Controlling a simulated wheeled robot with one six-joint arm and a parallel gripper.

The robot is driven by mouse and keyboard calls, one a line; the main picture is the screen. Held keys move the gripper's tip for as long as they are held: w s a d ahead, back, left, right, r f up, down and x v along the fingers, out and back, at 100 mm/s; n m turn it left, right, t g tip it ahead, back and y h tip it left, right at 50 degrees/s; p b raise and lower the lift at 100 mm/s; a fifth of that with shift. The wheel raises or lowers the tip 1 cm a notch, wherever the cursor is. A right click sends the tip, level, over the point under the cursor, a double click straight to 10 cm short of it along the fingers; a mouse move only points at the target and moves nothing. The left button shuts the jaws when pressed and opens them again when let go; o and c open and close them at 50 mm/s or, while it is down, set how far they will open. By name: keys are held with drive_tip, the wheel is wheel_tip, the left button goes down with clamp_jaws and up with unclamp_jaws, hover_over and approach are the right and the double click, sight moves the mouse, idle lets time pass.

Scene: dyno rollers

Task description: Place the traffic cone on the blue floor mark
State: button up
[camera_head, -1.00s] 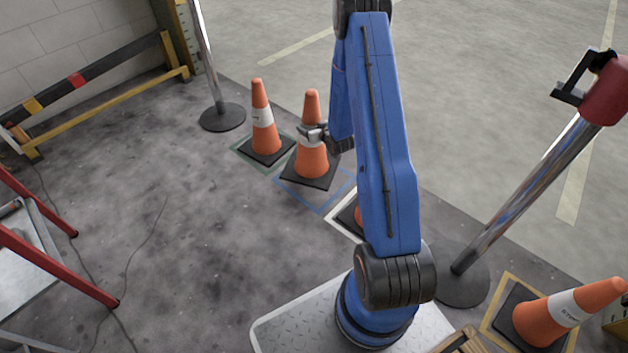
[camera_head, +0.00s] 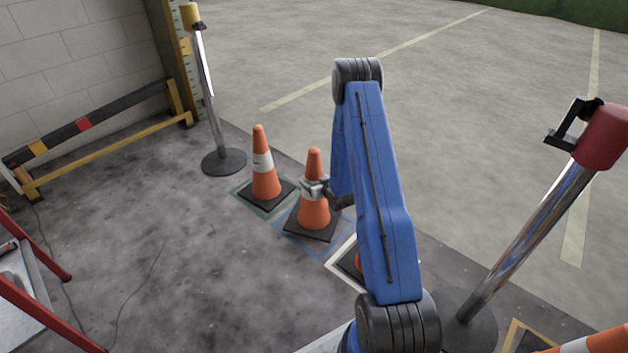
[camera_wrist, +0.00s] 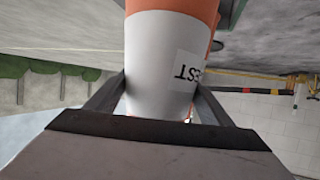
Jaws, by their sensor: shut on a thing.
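My gripper (camera_head: 316,187) is shut on an orange traffic cone (camera_head: 313,213) with a white band and a black square base. The cone is upright. Its base covers much of the blue floor mark (camera_head: 313,254), a thin square outline that shows along the near and right sides of the base. I cannot tell whether the base touches the floor or hangs just above it. In the wrist view, the cone's white band (camera_wrist: 155,60) fills the space between both fingers, with upside-down lettering on its label.
A second cone (camera_head: 264,180) stands on a green mark just left. Another cone, on a white mark (camera_head: 338,262), is mostly hidden behind my arm. A barrier post (camera_head: 223,160) stands behind left, a red-topped post (camera_head: 530,235) at right.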

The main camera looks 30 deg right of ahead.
wheel_tip(320, 180, down, 3)
drive_tip(key=shift+f, duration=0.15)
idle(0.3)
drive_tip(key=o, duration=2.1)
drive_tip(key=shift+f, duration=0.1)
